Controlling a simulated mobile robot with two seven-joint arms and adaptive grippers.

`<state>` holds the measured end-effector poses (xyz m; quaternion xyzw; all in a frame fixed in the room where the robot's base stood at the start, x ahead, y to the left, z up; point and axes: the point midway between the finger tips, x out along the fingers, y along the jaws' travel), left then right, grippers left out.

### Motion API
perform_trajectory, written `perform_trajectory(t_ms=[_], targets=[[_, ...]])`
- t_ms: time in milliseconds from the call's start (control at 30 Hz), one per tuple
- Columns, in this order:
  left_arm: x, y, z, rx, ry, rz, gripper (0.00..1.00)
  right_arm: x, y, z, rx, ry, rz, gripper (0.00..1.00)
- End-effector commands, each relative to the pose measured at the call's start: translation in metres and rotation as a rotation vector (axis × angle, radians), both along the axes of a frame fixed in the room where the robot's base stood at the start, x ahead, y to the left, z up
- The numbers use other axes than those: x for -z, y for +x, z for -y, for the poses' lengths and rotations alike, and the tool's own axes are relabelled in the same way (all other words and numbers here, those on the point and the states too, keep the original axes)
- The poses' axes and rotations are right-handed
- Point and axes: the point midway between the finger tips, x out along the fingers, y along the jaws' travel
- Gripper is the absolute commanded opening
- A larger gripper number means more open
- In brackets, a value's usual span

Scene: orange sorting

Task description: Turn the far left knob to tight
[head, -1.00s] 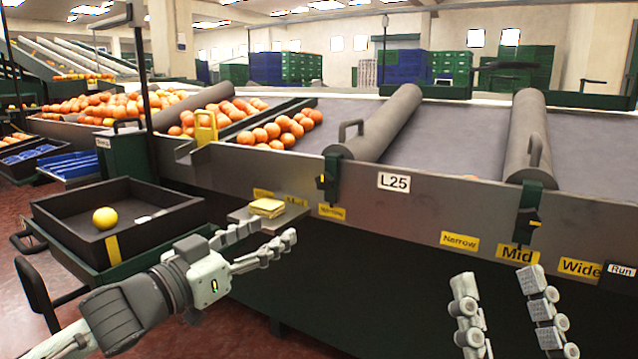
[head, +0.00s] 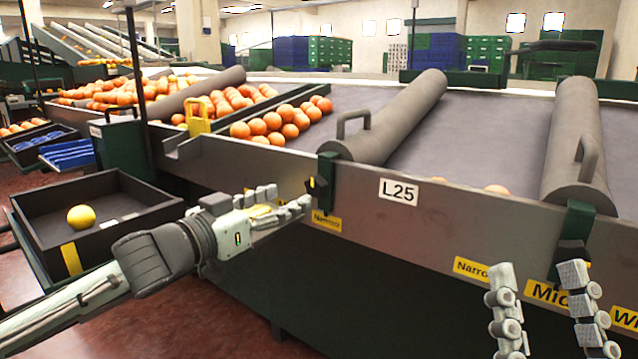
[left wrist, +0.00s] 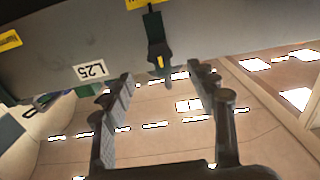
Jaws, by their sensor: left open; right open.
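In the left wrist view, upside down, the knob (left wrist: 160,62) appears between and beyond the fingertips, with no clear contact. My right gripper (head: 538,270) is open and empty near the right-hand knob (head: 572,254).
An L25 plate (head: 398,191) lies between the knobs. A dark tray (head: 140,236) holds a yellow fruit (head: 81,217). Oranges (head: 270,125) lie on the conveyor above.

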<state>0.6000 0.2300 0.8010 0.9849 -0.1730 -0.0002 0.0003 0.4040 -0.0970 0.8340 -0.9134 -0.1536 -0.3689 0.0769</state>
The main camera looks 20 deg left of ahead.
Motion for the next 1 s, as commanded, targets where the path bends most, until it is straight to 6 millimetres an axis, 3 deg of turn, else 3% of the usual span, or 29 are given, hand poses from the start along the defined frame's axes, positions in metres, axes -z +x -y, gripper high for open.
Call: perform_trajectory(t_ms=[533, 933, 1000], targets=[[-0.001, 0.063, 0.023, 0.000, -0.001, 0.001, 0.58, 0.004, 0.004, -0.002, -0.003, -0.013, -0.040, 0.52], [0.000, 0.070, 0.026, 0.001, 0.001, -0.001, 0.58, 0.004, 0.004, -0.002, -0.003, -0.013, -0.041, 0.52], [0.000, 0.070, 0.026, 0.001, 0.001, -0.001, 0.50, 0.004, 0.004, -0.002, -0.003, -0.013, -0.041, 0.52]])
